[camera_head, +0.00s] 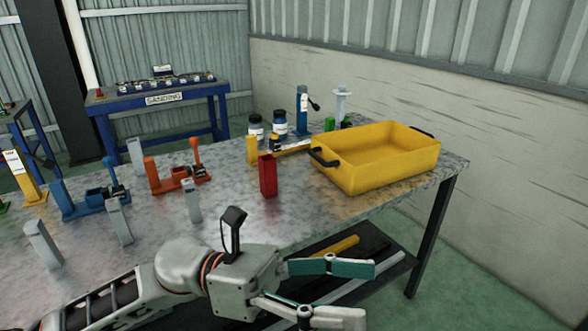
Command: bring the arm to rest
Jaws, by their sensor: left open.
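My left arm comes in from the lower left, in front of the metal workbench (330,216). My left gripper (350,292) is at the bottom centre, near the bench's front edge. Its two fingers are spread apart with nothing between them, and they point to the right. The lower shelf of the bench shows behind the fingers. My right gripper does not show.
A yellow tray (375,175) with black handles stands on the bench's right part. A red block (267,175) stands left of it. Clamps such as the orange one (170,181) and grey posts (192,200) fill the left part. The front right bench top is clear.

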